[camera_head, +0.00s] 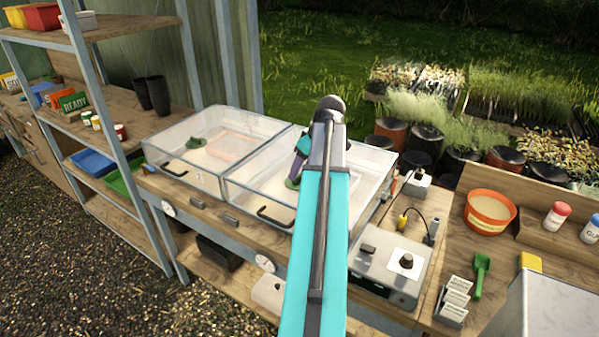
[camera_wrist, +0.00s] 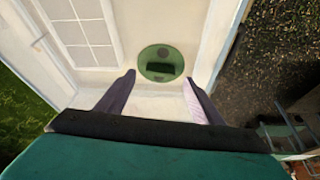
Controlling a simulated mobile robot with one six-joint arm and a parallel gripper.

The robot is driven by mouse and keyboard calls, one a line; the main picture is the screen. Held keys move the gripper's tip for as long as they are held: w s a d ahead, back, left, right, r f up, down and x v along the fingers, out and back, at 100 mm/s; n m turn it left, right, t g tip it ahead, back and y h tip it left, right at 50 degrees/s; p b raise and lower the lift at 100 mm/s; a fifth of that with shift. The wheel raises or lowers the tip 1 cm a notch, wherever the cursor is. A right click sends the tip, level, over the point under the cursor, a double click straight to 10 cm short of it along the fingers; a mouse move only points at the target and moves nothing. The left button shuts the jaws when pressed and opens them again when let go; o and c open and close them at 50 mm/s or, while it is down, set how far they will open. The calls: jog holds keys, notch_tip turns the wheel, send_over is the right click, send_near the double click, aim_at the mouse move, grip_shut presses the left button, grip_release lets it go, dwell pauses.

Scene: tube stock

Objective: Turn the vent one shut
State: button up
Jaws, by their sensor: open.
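Two clear propagator boxes stand side by side on the bench, the left one (camera_head: 165,150) and the right one (camera_head: 375,165). Each has a green round vent: one on the left box (camera_head: 196,143) and one on the right box (camera_head: 291,184), partly hidden by my gripper. In the wrist view a green vent disc (camera_wrist: 160,53) has a dark raised bar lying across the picture and a small dark spot above it. My gripper (camera_wrist: 158,80) is open and empty, its two fingers apart on either side below the vent. In the head view my gripper (camera_head: 298,164) is over the right box.
A control box with a dark knob (camera_head: 406,261) stands right of the boxes, with a cable and plug (camera_head: 403,221) behind it. A shelf rack (camera_head: 120,125) is at left.

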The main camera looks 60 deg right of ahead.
aim_at(298, 176)
jog(key=shift+p+x, duration=0.35)
jog(key=shift+x, duration=1.3)
jog(key=c, duration=1)
jog(key=shift+c, duration=0.2)
